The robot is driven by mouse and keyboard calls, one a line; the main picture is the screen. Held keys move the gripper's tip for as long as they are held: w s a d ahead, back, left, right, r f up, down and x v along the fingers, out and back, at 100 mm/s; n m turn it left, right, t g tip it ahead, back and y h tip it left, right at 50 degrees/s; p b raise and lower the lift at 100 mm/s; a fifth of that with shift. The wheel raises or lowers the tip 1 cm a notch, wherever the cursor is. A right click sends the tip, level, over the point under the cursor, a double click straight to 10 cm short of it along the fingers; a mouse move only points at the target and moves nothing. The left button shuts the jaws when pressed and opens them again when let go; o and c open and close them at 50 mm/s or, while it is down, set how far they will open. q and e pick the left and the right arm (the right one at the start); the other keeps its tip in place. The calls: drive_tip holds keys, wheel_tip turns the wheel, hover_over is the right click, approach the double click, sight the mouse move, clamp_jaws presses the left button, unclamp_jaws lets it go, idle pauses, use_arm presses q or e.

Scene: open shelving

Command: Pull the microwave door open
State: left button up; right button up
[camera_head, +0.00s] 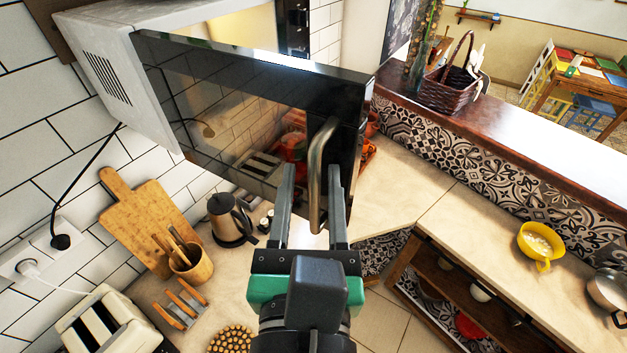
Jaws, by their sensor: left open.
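The microwave (115,75) is a pale box against the tiled wall at upper left. Its dark glossy door (230,105) stands swung out from the body, with a gap behind it that shows the lit front opening and the control panel. The curved metal handle (319,175) runs upright near the door's right edge. My left gripper (312,185) comes up from below with its two fingers apart, one on each side of the handle. I cannot tell whether either finger touches the handle. My right gripper is not in view.
A kettle (230,220), cutting board (150,220), utensil cup (192,266) and toaster (108,325) stand on the counter below and left. A wicker basket (447,88) sits on the ledge at right.

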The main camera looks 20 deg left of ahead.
use_arm(q)
drive_tip(key=shift+d, duration=0.1)
drive_tip(key=shift+s+d, duration=0.1)
drive_tip(key=shift+s, duration=0.1)
drive_tip(key=b+v, duration=0.1)
drive_tip(key=v, duration=1)
drive_tip(key=shift+b, duration=0.35)
drive_tip(key=shift+s, duration=0.1)
